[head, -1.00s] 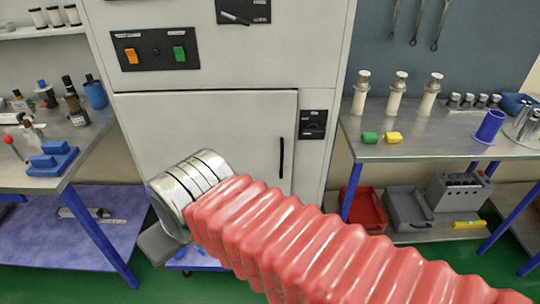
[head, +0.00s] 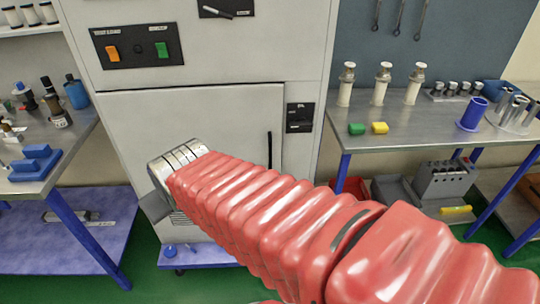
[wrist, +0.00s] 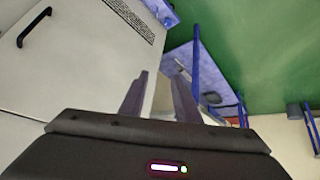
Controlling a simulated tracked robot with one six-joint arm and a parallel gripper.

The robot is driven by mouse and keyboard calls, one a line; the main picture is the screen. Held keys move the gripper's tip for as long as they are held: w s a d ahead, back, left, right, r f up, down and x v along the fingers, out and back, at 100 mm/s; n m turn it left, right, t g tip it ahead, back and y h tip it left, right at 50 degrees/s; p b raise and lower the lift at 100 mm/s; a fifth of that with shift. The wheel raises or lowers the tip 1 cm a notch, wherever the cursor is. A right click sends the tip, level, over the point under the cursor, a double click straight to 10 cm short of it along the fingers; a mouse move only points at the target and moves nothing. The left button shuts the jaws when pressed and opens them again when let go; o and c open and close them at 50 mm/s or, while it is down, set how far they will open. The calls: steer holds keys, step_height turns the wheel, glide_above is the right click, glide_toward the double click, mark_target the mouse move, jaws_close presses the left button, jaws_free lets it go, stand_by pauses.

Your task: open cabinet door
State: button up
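The cabinet (head: 215,65) is a tall light-grey box straight ahead in the head view. Its door (head: 222,108) looks closed and has a black vertical handle (head: 270,151) near its right edge. In the wrist view the handle (wrist: 34,27) shows at the upper left on the pale door (wrist: 60,60). My gripper (wrist: 160,95) shows two dark fingers standing apart with nothing between them. The fingers are away from the handle, lower and to its right in the wrist picture. In the head view my red-sleeved arm crosses the lower door and mostly hides the gripper.
A bench (head: 430,132) with bottles, green and yellow blocks and a blue cup stands right of the cabinet. Another bench (head: 60,150) with bottles stands at left. A low blue platform (head: 200,256) lies under the cabinet. Green floor shows between.

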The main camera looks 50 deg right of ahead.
steer(key=w+d+f+m+t+h, duration=0.1)
steer(key=w+d+f, duration=0.25)
steer(key=d, duration=0.35)
steer(key=w+d+f+t+h, duration=0.1)
steer(key=w+d+f, duration=0.1)
steer(key=w+d, duration=0.35)
steer(key=m+t+h, duration=0.5)
steer(key=h, duration=0.2)
glide_toward(271, 155)
steer(key=v, duration=0.3)
steer(key=shift+a+f, duration=0.1)
steer(key=x, duration=1.3)
steer(key=shift+w+d, duration=0.25)
steer(key=shift+d, duration=0.05)
jaws_close()
